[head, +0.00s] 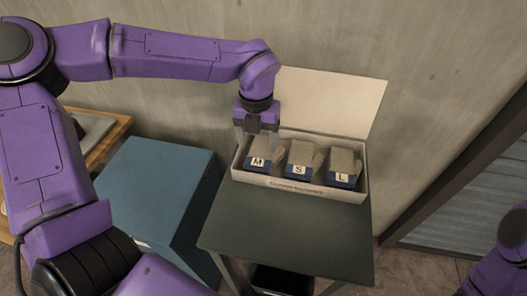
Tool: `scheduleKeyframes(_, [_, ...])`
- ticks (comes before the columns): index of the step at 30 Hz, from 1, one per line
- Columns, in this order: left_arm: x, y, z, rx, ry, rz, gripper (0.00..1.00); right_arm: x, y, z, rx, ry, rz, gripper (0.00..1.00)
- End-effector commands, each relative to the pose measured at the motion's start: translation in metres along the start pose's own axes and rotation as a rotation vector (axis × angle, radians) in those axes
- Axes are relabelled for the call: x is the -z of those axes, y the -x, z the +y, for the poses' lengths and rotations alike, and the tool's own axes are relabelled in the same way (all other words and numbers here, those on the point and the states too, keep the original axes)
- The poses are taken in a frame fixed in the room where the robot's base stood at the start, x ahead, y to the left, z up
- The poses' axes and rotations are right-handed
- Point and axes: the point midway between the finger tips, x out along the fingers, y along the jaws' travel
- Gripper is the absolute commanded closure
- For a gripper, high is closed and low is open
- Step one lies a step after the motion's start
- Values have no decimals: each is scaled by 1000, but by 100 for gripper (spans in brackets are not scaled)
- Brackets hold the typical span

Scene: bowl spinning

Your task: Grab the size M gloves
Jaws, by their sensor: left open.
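An open white box (278,184) with its lid raised at the back stands on a dark green table (290,237). Three pairs of grey gloves with blue labelled cuffs stand in it in a row. The size M gloves (257,163) are at the left, the size S gloves (300,170) in the middle and the size L gloves (342,176) at the right. My left gripper (257,143) points down, open, at the M gloves and hides their upper part. I cannot tell whether its fingers touch them. My right gripper is out of view.
A grey wall (440,60) rises close behind the box. The table top in front of the box is clear. A dark bin (280,280) is below the table.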

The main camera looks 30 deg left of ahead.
Motion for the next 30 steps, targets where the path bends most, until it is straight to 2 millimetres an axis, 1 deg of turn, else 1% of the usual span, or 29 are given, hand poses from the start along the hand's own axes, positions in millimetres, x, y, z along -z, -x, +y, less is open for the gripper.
scheduleKeyframes(4, [-5, -18, -2, -4, -1, 7, 28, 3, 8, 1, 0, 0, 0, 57])
scheduleKeyframes(7, [-7, -38, -5, -7, -5, 9, 28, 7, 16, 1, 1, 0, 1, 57])
scheduleKeyframes(10, [-8, -55, -5, -4, -4, 7, 28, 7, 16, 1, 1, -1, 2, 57])
scheduleKeyframes(13, [-8, -61, -5, -3, -3, 4, 28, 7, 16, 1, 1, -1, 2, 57])
scheduleKeyframes(18, [-8, -62, -5, -3, -3, 3, 28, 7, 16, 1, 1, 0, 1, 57])
scheduleKeyframes(19, [-8, -62, -5, -3, -3, 3, 34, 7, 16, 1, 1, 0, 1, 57])
scheduleKeyframes(20, [-8, -62, -5, -3, -3, 3, 44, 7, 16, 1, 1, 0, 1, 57])
scheduleKeyframes(21, [-8, -62, -5, -3, -3, 3, 57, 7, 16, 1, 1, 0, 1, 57])
scheduleKeyframes(22, [-8, -62, -5, -3, -3, 3, 67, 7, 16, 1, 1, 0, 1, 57])
scheduleKeyframes(30, [-8, -62, -5, -4, -4, 4, 67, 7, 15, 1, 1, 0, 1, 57])
